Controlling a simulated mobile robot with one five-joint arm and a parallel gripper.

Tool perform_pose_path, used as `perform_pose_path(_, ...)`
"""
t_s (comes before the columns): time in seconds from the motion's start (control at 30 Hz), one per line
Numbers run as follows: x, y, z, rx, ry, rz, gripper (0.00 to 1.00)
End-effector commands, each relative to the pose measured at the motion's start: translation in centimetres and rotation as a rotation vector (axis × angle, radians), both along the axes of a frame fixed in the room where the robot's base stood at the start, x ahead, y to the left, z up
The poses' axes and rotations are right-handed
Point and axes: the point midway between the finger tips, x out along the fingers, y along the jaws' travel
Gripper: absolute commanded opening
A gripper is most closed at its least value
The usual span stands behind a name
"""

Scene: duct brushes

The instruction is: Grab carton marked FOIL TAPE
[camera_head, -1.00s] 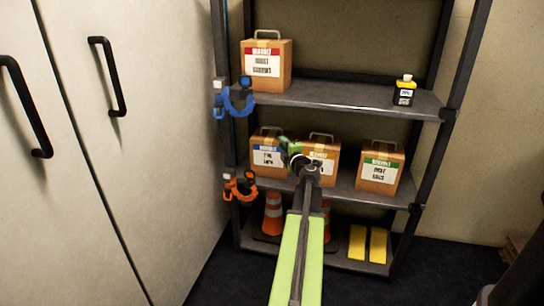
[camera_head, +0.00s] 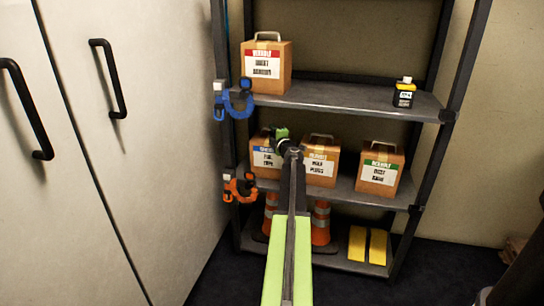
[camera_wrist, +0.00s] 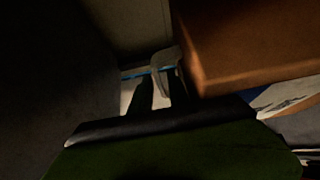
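The FOIL TAPE carton (camera_head: 266,160) is a brown box with a blue-banded white label. It stands at the left of the middle shelf, its upper right part hidden by my arm. My gripper (camera_head: 281,134) is at the carton's top right, in front of it in the picture; I cannot tell whether it touches. In the dark wrist view, a pale curved handle (camera_wrist: 166,62) shows beyond the gripper's green and black body. A brown carton side (camera_wrist: 235,45) fills the upper right there; which carton is unclear. The finger gap is too dark to judge.
A HOLE PLUGS carton (camera_head: 320,164) stands close on the right, a green-labelled carton (camera_head: 380,172) farther right. A red-labelled carton (camera_head: 266,70) and a bottle (camera_head: 404,95) are on the shelf above. Blue (camera_head: 234,101) and orange (camera_head: 240,188) clamps are at the left post.

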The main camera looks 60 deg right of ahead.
Motion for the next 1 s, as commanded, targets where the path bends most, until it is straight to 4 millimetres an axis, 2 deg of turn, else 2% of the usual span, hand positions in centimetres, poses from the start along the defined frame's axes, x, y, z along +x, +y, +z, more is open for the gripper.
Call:
perform_pose_path(0.13, -0.11, 0.07, -0.01, 0.000, 0.000, -0.001, 0.20)
perform_pose_path(0.3, -0.15, 0.05, -0.01, 0.000, 0.000, -0.001, 0.00)
perform_pose_path(1.0, -0.28, -0.02, -0.02, -0.002, 0.002, -0.002, 0.00)
